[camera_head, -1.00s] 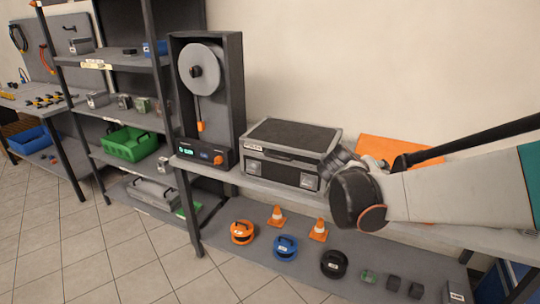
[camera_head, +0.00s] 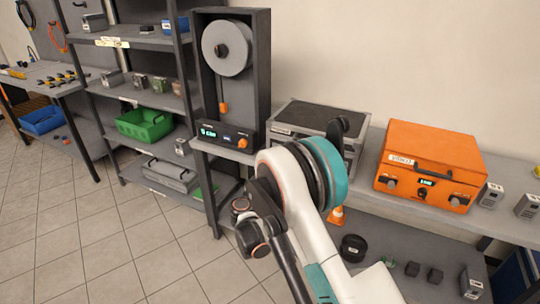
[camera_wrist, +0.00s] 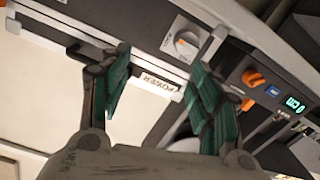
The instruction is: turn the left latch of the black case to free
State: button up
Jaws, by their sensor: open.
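The black case (camera_head: 305,116) stands on the bench right of the meter unit, its front mostly hidden behind my arm in the head view. In the wrist view the case front (camera_wrist: 60,30) runs diagonally, with a white POWER label (camera_wrist: 158,84). The left latch (camera_wrist: 187,41) is a round grey knob with a small orange mark, on a pale plate. My gripper (camera_wrist: 163,60) is open and empty, its teal-padded fingers pointing towards the case. The latch lies past the fingertips, nearer the right finger; no contact shows. The head view hides the gripper behind my arm.
The meter unit (camera_head: 228,132), with an orange knob (camera_wrist: 253,77), stands close beside the case. An orange case (camera_head: 430,165) sits to the right on the bench. Grey boxes (camera_head: 490,194) stand beyond it. A black ring (camera_head: 353,248) and small blocks lie on the lower shelf.

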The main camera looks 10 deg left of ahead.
jog(key=a+f, duration=0.3)
jog(key=a, duration=0.1)
jog(key=b+x, duration=0.4)
jog(key=x, duration=0.9)
jog(key=shift+w+r+t+y, duration=0.3)
jog(key=shift+r+t+y, duration=0.1)
jog(key=shift+r, duration=0.1)
jog(key=shift+a, duration=0.1)
jog(key=c, duration=1)
